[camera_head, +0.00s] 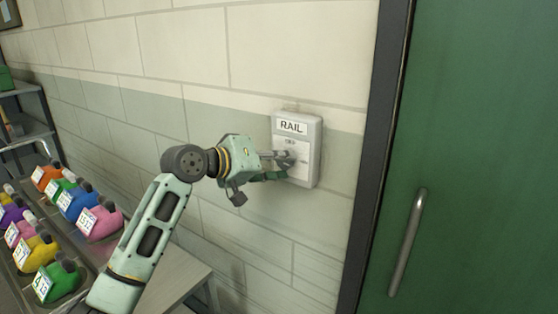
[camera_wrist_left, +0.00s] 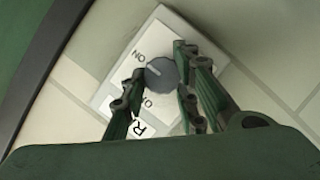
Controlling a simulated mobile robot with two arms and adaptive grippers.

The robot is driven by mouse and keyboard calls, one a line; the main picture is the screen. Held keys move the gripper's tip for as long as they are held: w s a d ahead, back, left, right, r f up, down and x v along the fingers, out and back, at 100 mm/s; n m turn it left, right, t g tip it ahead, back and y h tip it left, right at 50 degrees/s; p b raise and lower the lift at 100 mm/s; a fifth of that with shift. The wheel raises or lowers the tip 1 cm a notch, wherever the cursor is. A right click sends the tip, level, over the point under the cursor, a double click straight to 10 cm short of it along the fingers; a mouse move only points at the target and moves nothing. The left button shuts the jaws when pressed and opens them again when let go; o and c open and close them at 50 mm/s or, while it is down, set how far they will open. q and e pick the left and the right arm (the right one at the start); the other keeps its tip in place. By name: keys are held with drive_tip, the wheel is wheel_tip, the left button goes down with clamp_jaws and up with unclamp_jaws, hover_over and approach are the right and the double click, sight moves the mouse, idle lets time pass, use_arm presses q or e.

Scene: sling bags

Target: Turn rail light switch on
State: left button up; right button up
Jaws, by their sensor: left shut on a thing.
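The rail light switch (camera_head: 311,168) is a white box on the wall, labelled RAIL. In the left wrist view the box shows upside down and tilted, with ON and a partly covered second label around a dark grey round knob (camera_wrist_left: 162,75). A pale mark on the knob's edge faces roughly toward ON; its exact angle is hard to tell. My left gripper (camera_head: 285,161) is at the front of the box, and its fingers (camera_wrist_left: 160,69) are shut on the knob, one on each side. In the head view the gripper hides the knob. My right gripper is not in view.
A green door (camera_head: 480,120) with a dark frame and a metal handle (camera_head: 408,242) stands right of the switch. A rack of colourful bags (camera_head: 100,223) and a grey table (camera_head: 178,277) are at the lower left. The wall around the switch is bare.

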use_arm(q)
drive_tip(key=shift+r, duration=0.5)
drive_tip(key=o, duration=1)
drive_tip(key=shift+d, duration=0.15)
drive_tip(key=shift+c, duration=0.2)
drive_tip(key=shift+s+f, duration=0.1)
drive_tip(key=shift+f, duration=0.15)
drive_tip(key=v, duration=1.2)
